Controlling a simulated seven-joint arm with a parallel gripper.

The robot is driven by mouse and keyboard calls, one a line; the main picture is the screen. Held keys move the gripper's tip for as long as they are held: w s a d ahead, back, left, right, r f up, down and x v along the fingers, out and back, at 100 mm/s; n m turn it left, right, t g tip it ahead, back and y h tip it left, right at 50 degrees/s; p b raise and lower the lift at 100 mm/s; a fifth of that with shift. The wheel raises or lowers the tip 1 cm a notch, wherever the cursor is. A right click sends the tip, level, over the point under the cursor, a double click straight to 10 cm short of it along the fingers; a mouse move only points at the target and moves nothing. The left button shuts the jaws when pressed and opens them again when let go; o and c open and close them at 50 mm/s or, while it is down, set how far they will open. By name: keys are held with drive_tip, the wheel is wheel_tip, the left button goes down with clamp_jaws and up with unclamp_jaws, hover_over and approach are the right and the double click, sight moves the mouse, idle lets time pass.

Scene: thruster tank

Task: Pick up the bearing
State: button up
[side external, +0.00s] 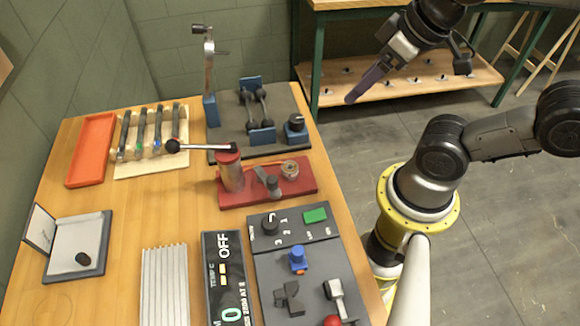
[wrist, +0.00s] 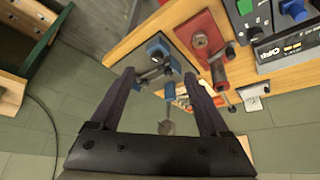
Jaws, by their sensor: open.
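On the red base plate (side external: 238,197) stands a small round metallic piece with a hole in its top (side external: 290,169), which looks like the bearing. It also shows in the wrist view (wrist: 199,40), beyond the fingertips and to their right. My gripper (side external: 354,97) is raised off the table's right edge, apart from everything. In the wrist view its two dark fingers (wrist: 159,73) are spread wide with nothing held between them.
A brown-red cylinder with a long black-knobbed lever (side external: 231,172) and a grey upright piece (side external: 270,184) share the red plate. Behind is a dark board with blue fixtures (side external: 262,138). A control panel (side external: 300,262) lies in front. An orange tray (side external: 92,150) sits far left.

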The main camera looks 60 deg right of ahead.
drive_tip(key=m+g, duration=0.6)
drive_tip(key=m, duration=1)
hover_over(290, 167)
wheel_tip(290, 167, down, 3)
drive_tip(key=f, duration=0.8)
drive_tip(key=shift+d, duration=0.3)
drive_tip(key=shift+a+f, duration=0.15)
drive_tip(key=shift+f, duration=1.35)
drive_tip(key=shift+a+f, duration=0.1)
drive_tip(key=shift+f, duration=1.4)
